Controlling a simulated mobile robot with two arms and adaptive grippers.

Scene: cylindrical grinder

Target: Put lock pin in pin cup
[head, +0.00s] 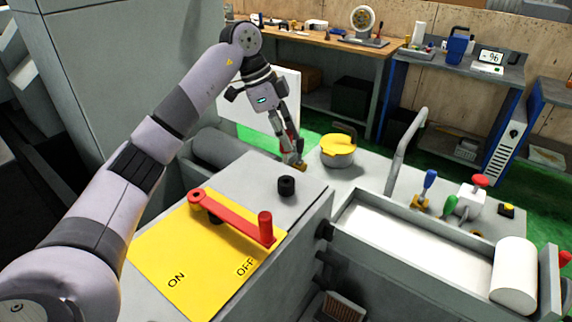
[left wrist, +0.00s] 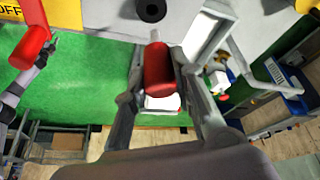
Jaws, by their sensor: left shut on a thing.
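My left gripper (head: 291,150) is shut on the lock pin. Its red body (left wrist: 162,82) lies between the fingers in the left wrist view, with a narrower pale end towards the cup. In the head view the pin is mostly hidden by the fingers. The pin cup, a small black round cup (head: 287,186), stands on the grey machine top; it also shows at the top of the left wrist view (left wrist: 151,8). The gripper is above and beyond the cup, apart from it. My right gripper (left wrist: 52,42) shows small in the left wrist view.
A yellow ON/OFF panel (head: 170,248) carries a red lever (head: 232,218) near the cup. A yellow-lidded pot (head: 338,152) stands close behind the gripper. A bent grey pipe (head: 405,150) rises beside the white tray. The machine top around the cup is clear.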

